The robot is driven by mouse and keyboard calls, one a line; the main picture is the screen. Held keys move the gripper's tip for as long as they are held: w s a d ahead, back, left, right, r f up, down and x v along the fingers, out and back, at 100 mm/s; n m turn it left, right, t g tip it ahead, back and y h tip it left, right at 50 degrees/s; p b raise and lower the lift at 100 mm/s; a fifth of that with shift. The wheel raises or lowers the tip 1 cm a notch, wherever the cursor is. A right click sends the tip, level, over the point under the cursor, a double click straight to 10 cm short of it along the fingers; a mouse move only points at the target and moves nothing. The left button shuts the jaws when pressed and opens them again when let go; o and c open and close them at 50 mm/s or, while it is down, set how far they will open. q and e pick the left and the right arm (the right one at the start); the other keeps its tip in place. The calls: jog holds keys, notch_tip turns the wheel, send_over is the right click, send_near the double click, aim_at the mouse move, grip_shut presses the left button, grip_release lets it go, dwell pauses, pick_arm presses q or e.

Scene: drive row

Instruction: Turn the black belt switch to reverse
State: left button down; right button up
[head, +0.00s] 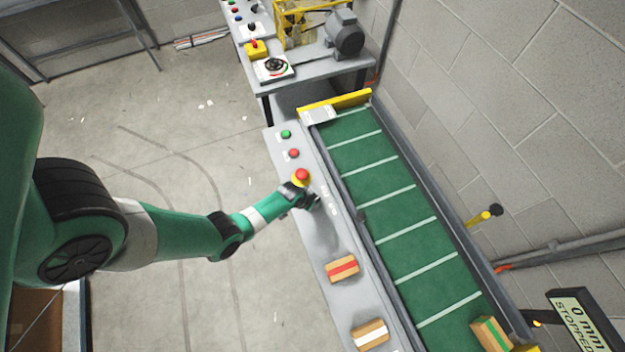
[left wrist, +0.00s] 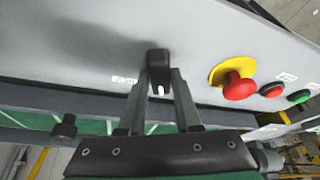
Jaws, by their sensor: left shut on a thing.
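The black belt switch (left wrist: 158,58) is on the grey control panel (left wrist: 95,45), beside the red emergency button on its yellow base. A white mark shows on the switch, pointing toward my gripper in the left wrist view. My left gripper (left wrist: 159,82) is shut on the switch. In the head view my left gripper (head: 306,199) is at the panel just below the red emergency button, and it mostly hides the switch. The printed labels by the switch are too small to read. My right gripper is in neither view.
The emergency button (head: 302,175), a red button (head: 293,153) and a green button (head: 286,134) line the panel. The green belt (head: 395,210) runs alongside, with a green-striped box (head: 492,334) on it. A red-striped box (head: 342,269) lies on the ledge. The display (head: 577,322) reads "0 mm STOPPED".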

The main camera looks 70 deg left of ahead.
pick_arm(q)
jog(key=m+h, duration=0.1)
jog(key=m, duration=0.1)
jog(key=m+h+b, duration=0.1)
jog(key=m, duration=0.2)
jog(key=shift+a+m+b, duration=0.2)
jog(key=shift+m+b, duration=0.1)
jog(key=shift+m+h, duration=0.5)
jog(key=shift+m, duration=0.4)
jog(key=m+p, duration=0.1)
jog(key=m, duration=0.1)
jog(key=shift+a+m+h, duration=0.1)
jog(key=shift+m+h, duration=0.2)
jog(key=shift+h, duration=0.1)
jog(key=shift+a+f+m+g+h, duration=0.1)
jog(key=shift+m+g+h, duration=0.35)
jog(key=shift+m, duration=1.25)
jog(key=c, duration=0.6)
grip_release()
jog(key=shift+h, duration=0.25)
